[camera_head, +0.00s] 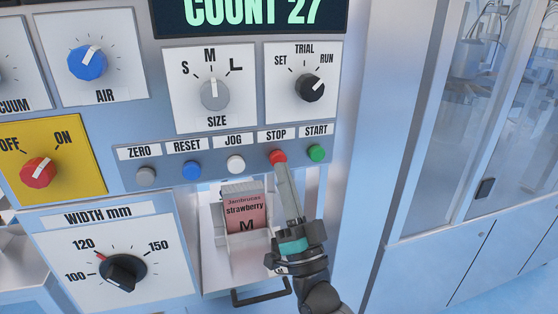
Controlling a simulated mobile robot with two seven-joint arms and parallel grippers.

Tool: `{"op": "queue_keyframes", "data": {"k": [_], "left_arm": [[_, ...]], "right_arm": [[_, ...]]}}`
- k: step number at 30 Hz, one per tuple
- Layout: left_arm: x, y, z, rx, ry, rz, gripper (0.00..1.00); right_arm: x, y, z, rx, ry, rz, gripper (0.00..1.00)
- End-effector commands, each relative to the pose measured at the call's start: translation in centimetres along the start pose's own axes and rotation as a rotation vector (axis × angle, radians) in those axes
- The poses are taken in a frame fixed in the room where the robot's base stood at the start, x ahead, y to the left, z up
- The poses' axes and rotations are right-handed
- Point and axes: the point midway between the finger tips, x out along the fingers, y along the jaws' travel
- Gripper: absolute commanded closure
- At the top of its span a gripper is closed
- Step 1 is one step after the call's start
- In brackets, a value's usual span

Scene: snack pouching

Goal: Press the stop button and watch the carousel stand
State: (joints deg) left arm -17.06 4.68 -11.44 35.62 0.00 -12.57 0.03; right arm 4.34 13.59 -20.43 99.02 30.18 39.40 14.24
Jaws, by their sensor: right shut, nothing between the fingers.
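The red stop button (278,157) sits under the STOP label on the grey button strip. My right gripper (283,168) is shut and empty, its fingertips at the lower edge of the red button. They appear to touch it; I cannot tell whether the button is pushed in. The carousel is not recognisable in this view. My left gripper is not in view.
The green start button (316,153) is close on the right and the white jog button (235,164) on the left. A tray holds strawberry pouches (245,212) below. The display (250,14) reads COUNT 27. The mode knob (310,88) points toward RUN.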

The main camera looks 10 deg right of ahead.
Motion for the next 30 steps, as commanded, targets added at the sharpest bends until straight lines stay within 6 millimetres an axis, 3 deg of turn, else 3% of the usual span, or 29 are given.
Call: {"op": "queue_keyframes", "data": {"k": [30], "left_arm": [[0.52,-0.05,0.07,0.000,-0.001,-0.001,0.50]], "right_arm": [[0.86,0.65,0.65,0.000,0.000,0.000,1.00]]}}
